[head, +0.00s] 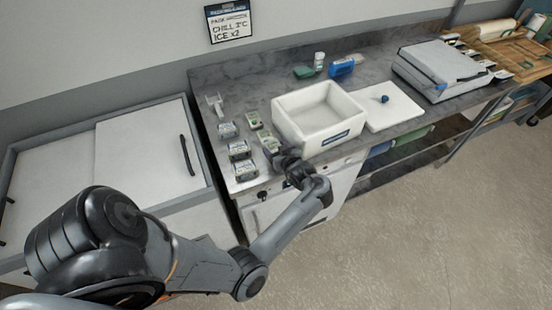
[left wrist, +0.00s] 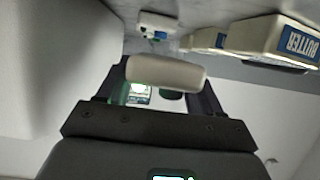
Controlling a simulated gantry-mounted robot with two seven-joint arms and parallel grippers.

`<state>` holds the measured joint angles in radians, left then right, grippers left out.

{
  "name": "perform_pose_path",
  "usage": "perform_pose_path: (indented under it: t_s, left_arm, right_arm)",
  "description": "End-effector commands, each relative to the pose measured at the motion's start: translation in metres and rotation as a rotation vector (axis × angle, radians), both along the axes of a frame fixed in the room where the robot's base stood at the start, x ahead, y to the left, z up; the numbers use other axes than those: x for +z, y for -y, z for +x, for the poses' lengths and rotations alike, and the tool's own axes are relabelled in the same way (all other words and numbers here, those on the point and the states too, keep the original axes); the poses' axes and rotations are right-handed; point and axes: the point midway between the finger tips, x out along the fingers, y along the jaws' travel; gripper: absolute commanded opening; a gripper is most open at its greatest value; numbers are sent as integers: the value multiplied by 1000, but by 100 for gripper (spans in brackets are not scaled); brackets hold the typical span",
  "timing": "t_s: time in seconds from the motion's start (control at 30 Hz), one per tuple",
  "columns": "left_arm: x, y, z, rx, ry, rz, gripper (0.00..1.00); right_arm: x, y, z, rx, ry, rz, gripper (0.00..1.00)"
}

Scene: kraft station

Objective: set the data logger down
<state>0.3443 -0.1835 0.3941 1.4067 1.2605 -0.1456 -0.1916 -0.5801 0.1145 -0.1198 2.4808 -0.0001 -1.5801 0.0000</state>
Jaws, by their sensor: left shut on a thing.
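My left gripper (head: 283,158) is over the front of the steel counter, close to the front left corner of the white cooler box. In the left wrist view my left gripper (left wrist: 165,85) is shut on the data logger (left wrist: 165,70), a pale, rounded body between the two dark fingers. A green-edged part with a small label or screen shows below it; I cannot tell if it belongs to the logger. In the head view the fingers and wrist mostly hide the logger, and I cannot tell whether it touches the counter. My right gripper is not in view.
The open white cooler box (head: 340,131) stands right of my gripper, its lid (head: 396,112) flat beside it. Several small cartons (head: 239,150) stand to the left; butter cartons (left wrist: 280,38) show in the left wrist view. A blue item (head: 342,67) and grey case (head: 437,68) sit farther back.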

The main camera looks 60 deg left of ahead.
Motion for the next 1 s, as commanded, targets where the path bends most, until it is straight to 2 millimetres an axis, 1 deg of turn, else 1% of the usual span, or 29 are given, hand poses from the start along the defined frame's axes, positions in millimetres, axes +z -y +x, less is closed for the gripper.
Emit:
perform_pose_path:
  t_s: [0.17, 0.37, 0.47, 0.57, 0.77, 0.97, 1.0]
  left_arm:
    - [-12, 0, 0, 0, -1, 0, 34]
    - [-40, 0, 0, -1, -2, -1, 34]
    - [-46, 0, 0, 0, 0, -1, 34]
    - [-50, 0, 0, 0, 1, 0, 34]
    - [-50, 0, 0, 0, 2, 0, 34]
    - [-55, 0, 0, 0, 2, -1, 34]
    - [-55, 0, 0, 0, 2, -1, 68]
  right_arm:
    - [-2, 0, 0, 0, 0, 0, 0]
    - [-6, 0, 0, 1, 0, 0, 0]
    - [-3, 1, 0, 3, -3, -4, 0]
    - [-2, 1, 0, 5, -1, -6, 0]
    - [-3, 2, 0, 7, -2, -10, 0]
    - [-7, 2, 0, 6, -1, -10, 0]
    - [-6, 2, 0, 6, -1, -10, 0]
